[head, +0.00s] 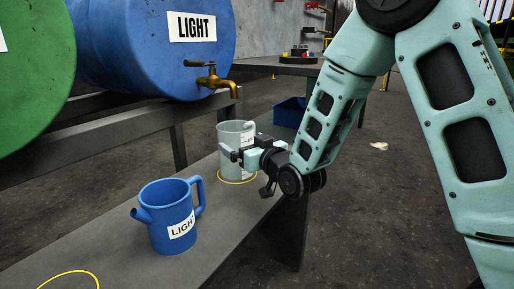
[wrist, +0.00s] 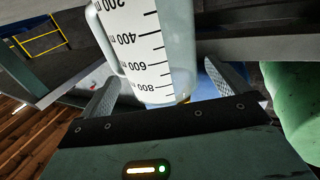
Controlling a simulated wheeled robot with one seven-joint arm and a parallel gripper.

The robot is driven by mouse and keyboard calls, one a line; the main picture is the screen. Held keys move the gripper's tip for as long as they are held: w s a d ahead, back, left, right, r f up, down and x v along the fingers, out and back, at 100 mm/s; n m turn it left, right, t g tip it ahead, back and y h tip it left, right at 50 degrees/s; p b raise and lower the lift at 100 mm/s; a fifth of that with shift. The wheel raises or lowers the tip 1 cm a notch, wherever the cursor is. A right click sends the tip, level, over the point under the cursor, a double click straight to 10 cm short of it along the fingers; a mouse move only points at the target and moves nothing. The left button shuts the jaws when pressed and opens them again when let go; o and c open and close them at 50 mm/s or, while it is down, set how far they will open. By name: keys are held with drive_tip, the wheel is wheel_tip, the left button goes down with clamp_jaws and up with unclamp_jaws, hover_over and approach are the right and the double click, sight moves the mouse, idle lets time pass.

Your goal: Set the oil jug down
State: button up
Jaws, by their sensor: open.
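A translucent grey measuring jug (head: 235,165) stands upright on the dark bench (head: 120,235), inside a yellow ring, below the brass tap. Its printed scale (wrist: 145,45) fills the upper middle of the wrist view, between my fingers. My gripper (head: 232,153) is open, with a finger on either side of this jug. I cannot tell whether either finger touches it. A blue jug (head: 172,230) labelled LIGHT, with spout and handle, stands upright on the bench, nearer the camera and apart from my gripper.
A blue drum (head: 150,60) labelled LIGHT lies on a rack with its brass tap (head: 213,80) above the bench. A green drum (head: 30,75) is at left. A second yellow ring (head: 70,275) at front left looks empty. A blue bin (head: 289,112) is behind.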

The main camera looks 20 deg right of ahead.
drive_tip(key=v, duration=0.6)
drive_tip(key=shift+p, duration=0.3)
drive_tip(key=shift+s, duration=0.2)
